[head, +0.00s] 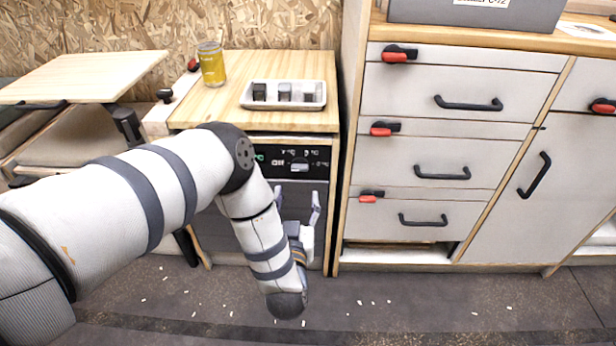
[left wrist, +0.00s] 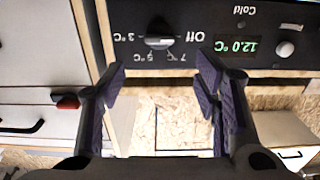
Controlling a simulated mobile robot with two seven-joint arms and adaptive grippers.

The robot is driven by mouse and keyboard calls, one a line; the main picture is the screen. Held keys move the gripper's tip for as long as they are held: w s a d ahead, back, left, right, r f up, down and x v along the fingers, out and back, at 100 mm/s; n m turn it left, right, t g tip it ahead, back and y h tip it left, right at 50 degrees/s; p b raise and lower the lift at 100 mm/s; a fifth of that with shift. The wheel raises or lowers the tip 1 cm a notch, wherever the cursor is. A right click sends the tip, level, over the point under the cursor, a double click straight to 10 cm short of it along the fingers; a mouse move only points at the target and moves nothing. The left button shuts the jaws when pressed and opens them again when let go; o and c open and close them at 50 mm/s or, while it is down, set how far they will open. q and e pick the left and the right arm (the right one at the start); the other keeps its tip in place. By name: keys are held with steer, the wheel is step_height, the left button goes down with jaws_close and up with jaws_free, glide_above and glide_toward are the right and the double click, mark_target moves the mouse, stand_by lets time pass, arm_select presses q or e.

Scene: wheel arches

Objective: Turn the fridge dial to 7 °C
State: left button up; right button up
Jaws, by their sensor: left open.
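The fridge's black control panel (head: 290,155) is under the wooden counter in the head view, partly hidden by my left arm. Its dial (left wrist: 159,40) has a pale grip bar lying roughly crosswise in the left wrist view, with Off, 3, 5 and 7 °C marked around it. I cannot tell which mark it points to. The green display (left wrist: 238,47) reads 12.0 °C. My left gripper (head: 297,198) is open and empty, its fingers in front of the fridge, below the panel. In the left wrist view its fingertips (left wrist: 162,76) straddle the dial's line, apart from it. My right gripper is not in view.
A yellow can (head: 211,64) and a white tray (head: 284,104) with several small items stand on the counter. White drawers (head: 440,150) with dark handles and red latches stand right of the fridge. Pale scraps litter the floor.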

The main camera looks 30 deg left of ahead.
mark_target(300, 169)
arm_select(q)
steer(key=b+x, duration=0.1)
steer(key=x, duration=0.8)
steer(key=shift+w+a+f+b, duration=0.1)
steer(key=shift+w+a+b, duration=0.05)
steer(key=shift+w+b, duration=0.2)
steer(key=shift+c, duration=0.3)
steer(key=c, duration=1.1)
